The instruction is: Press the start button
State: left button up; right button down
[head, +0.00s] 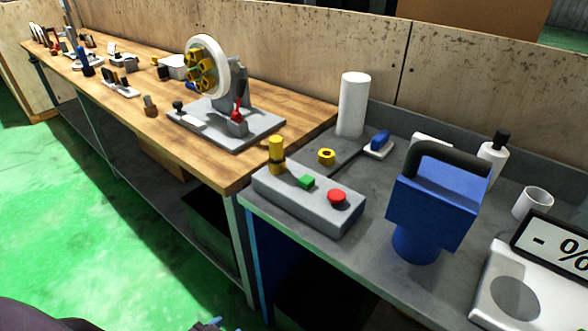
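A grey control box (308,200) sits at the front left of the grey bench. A yellow cylindrical part (276,152) stands at the box's left end. Nothing touches the green button. A small blue-grey part (207,324) at the bottom edge may be the tip of my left gripper, well below and left of the box. It is mostly cut off, so its opening cannot be told. My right gripper is not in view.
A blue device with a black handle (437,205) stands right of the box. Behind are a white cylinder (353,104) and a yellow ring (326,156). A wheel-headed machine (225,95) stands on the wooden bench (145,123). The green floor (60,210) in front is clear.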

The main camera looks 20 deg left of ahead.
aim_at(306, 182)
jog(key=i+j, duration=0.1)
jog(key=j, duration=0.35)
jog(key=i+j, duration=0.1)
jog(key=j, duration=0.4)
jog(key=i+j, duration=0.1)
jog(key=j, duration=0.35)
jog(key=i+j, duration=0.1)
jog(key=j, duration=0.4)
